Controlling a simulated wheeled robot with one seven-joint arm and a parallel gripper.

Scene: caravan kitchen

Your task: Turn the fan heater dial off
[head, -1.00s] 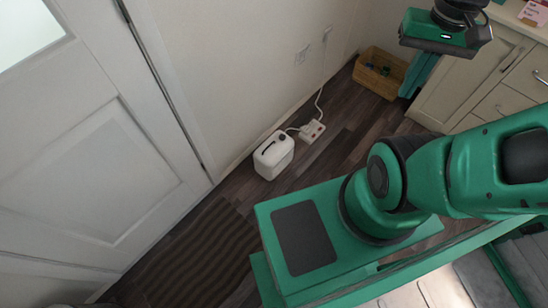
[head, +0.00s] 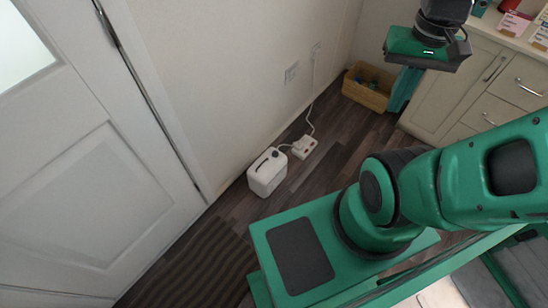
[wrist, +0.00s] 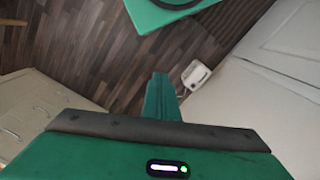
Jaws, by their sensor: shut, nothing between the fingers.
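The white fan heater (head: 267,174) stands on the floor beside the wall in the head view, with a dark slot and a small dark round spot on top. The spot may be the dial; it is too small to tell, and its setting cannot be read. The heater also shows small in the wrist view (wrist: 196,74). My gripper (head: 402,100) is high at the upper right of the head view, well apart from the heater, and its green fingers point down. In the wrist view my gripper (wrist: 161,80) is shut and empty, with the heater beyond and right of the fingertips.
A white power strip (head: 304,147) lies behind the heater, with a cable up to a wall socket (head: 291,73). A wicker basket (head: 366,88) stands near the cabinet (head: 462,88). A white door (head: 85,170) and ribbed mat (head: 195,265) are at left.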

